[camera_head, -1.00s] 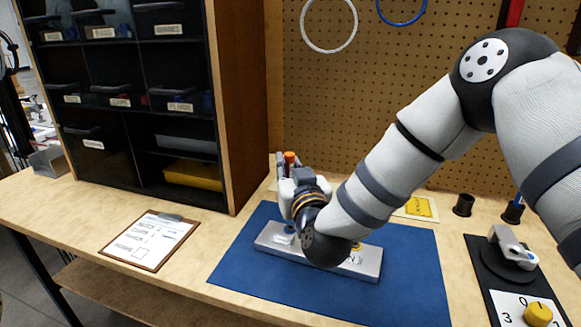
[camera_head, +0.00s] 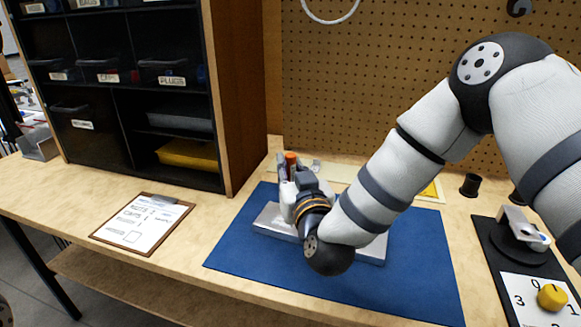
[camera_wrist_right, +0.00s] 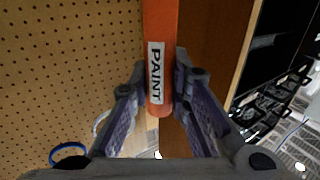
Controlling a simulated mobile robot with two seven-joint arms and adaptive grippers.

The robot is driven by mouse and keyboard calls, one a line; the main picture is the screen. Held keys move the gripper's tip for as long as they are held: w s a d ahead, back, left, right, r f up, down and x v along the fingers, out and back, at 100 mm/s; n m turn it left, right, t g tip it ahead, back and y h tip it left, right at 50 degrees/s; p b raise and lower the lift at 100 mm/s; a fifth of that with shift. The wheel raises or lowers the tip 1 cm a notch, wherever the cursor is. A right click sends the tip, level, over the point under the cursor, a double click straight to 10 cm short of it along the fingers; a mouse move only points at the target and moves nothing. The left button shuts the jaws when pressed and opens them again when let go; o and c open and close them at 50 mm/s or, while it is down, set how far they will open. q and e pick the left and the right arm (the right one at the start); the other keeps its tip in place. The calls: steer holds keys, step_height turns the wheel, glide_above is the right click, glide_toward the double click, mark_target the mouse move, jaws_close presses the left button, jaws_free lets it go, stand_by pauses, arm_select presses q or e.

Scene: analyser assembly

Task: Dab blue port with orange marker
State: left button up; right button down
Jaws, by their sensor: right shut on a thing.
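My right gripper (camera_wrist_right: 158,92) is shut on an orange marker (camera_wrist_right: 161,30) with a white "PAINT" label, held between its two fingers. In the head view the marker's orange end (camera_head: 291,158) shows just above the gripper (camera_head: 290,172), which is over the back left part of a silver block (camera_head: 371,252). The block lies on a blue mat (camera_head: 420,270). My wrist and forearm cover most of the block's top, so I cannot make out the blue port or whether the marker touches anything. My left gripper is not in view.
A dark shelf unit (camera_head: 115,120) with labelled bins stands at the back left. A clipboard (camera_head: 142,222) lies left of the mat. A dial panel with a yellow knob (camera_head: 551,297) and a black cup (camera_head: 470,185) are at right. A pegboard (camera_head: 380,80) stands behind.

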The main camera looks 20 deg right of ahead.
mark_target(291, 154)
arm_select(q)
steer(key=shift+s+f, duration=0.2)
arm_select(e)
steer(key=shift+f, duration=0.6)
stand_by(0.7)
step_height(291, 154, up, 8)
steer(key=p, duration=0.3)
steer(key=shift+f, duration=0.25)
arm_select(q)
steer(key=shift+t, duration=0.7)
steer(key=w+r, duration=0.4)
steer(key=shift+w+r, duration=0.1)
arm_select(e)
steer(key=shift+f, duration=0.1)
steer(key=shift+f, duration=0.15)
